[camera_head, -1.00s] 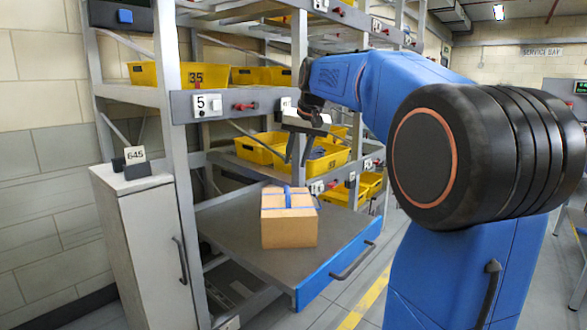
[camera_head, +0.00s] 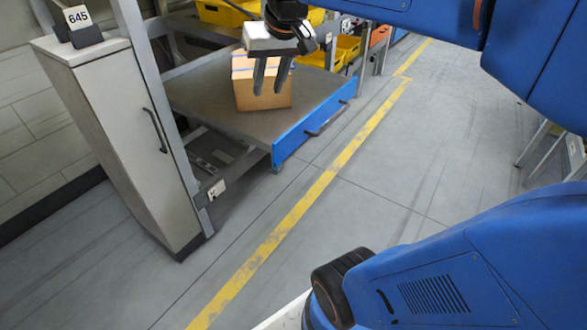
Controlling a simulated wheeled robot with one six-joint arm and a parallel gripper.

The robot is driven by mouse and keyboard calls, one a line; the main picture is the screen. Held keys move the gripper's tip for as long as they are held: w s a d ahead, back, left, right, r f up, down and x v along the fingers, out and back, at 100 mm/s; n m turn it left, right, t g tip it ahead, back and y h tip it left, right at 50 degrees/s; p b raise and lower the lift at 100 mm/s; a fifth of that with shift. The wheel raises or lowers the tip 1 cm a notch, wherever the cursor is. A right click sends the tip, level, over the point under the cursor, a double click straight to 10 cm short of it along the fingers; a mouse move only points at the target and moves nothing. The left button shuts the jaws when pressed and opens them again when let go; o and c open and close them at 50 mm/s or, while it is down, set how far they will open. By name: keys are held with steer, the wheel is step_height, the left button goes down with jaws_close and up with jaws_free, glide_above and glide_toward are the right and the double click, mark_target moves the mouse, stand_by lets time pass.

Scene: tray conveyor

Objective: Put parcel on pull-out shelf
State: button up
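The parcel (camera_head: 245,95) is a brown cardboard box with blue strapping. It stands upright on the grey pull-out shelf (camera_head: 205,98), which is drawn out and has a blue front edge with a dark handle. My gripper (camera_head: 268,92) points down, with its two dark fingers a little apart. In the picture the fingers overlap the parcel's front and right part. They do not enclose the box, and nothing is held between them. I cannot tell how far the fingertips are from the parcel. The parcel's top is partly hidden by my gripper.
Yellow bins (camera_head: 228,12) fill the rack behind. The floor in front is clear, with a yellow line (camera_head: 300,210). My blue arm covers the upper right.

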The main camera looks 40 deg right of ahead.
steer(key=s+a+f+n, duration=0.2)
steer(key=s+a+f, duration=0.2)
steer(key=s+f, duration=1.1)
steer(key=shift+s+f+n, duration=0.2)
steer(key=shift+n, duration=0.1)
